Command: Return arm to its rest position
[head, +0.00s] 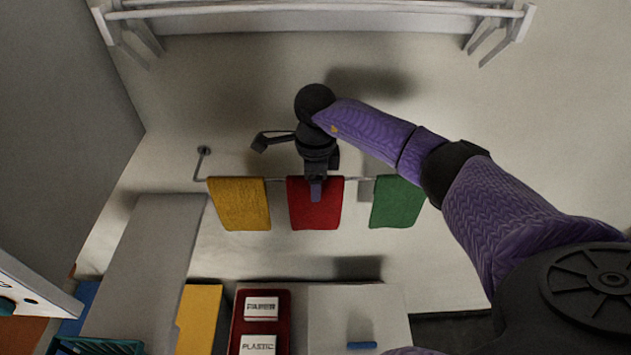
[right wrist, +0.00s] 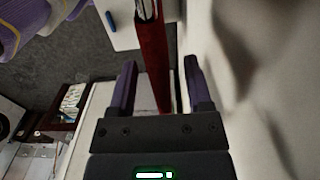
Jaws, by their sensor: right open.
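My right arm reaches in from the right in the head view, and its gripper (head: 316,188) is in front of the red towel (head: 317,215), which hangs on a wall rail. In the right wrist view the right gripper (right wrist: 158,85) is open, with the edge of the red towel (right wrist: 151,50) running between its two spread fingers. I cannot tell whether a finger touches the cloth. My left gripper is not in view.
A yellow towel (head: 240,204) and a green towel (head: 397,202) hang either side on the same rail. A white shelf (head: 320,14) is above. Below are a white counter (head: 365,315) and a red bin (head: 240,325) with paper and plastic labels.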

